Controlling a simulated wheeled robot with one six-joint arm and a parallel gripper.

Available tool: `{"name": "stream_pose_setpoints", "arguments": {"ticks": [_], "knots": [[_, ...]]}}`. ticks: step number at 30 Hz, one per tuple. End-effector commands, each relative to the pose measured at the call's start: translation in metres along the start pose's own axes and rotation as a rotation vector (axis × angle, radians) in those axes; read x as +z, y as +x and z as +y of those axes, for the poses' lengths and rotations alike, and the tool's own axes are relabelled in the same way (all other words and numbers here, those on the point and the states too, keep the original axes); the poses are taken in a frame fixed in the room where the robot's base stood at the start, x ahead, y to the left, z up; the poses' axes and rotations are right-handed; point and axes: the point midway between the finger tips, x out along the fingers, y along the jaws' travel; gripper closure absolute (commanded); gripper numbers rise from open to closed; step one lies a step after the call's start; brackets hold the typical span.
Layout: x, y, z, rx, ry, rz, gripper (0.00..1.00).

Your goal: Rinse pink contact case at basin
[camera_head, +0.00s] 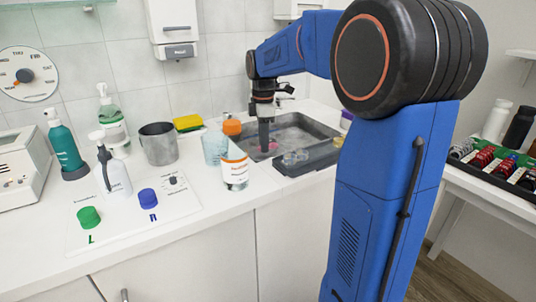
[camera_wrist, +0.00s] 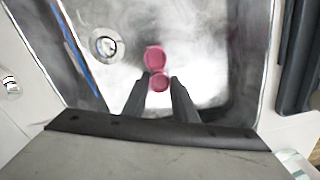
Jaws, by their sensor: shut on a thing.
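The pink contact case (camera_wrist: 154,57) has two round parts and shows in the wrist view between and just beyond my fingertips. My gripper (camera_wrist: 161,84) is shut on its nearer round part. In the head view my gripper (camera_head: 264,149) points straight down into the metal basin (camera_head: 307,124), and a bit of the pink case (camera_head: 273,147) shows beside the fingers. The basin floor (camera_wrist: 215,75) is bright and blurred around the case in the wrist view. The round drain (camera_wrist: 107,46) is left of the case. I cannot tell if water runs.
An orange-and-white bottle (camera_head: 234,171), a clear cup (camera_head: 214,148) and a dark tray (camera_head: 308,157) with small clear items stand near the basin's front. A metal cup (camera_head: 158,144), yellow sponge (camera_head: 188,122) and several pump bottles are farther left. A white mat (camera_head: 135,212) holds coloured caps.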

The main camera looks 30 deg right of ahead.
Motion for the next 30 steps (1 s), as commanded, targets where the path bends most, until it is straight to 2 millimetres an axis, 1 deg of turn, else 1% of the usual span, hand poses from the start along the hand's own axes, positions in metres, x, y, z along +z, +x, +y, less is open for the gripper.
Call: {"name": "stream_pose_setpoints", "arguments": {"ticks": [30], "knots": [[0.000,-0.066,0.000,0.002,0.000,0.000,0.96]]}}
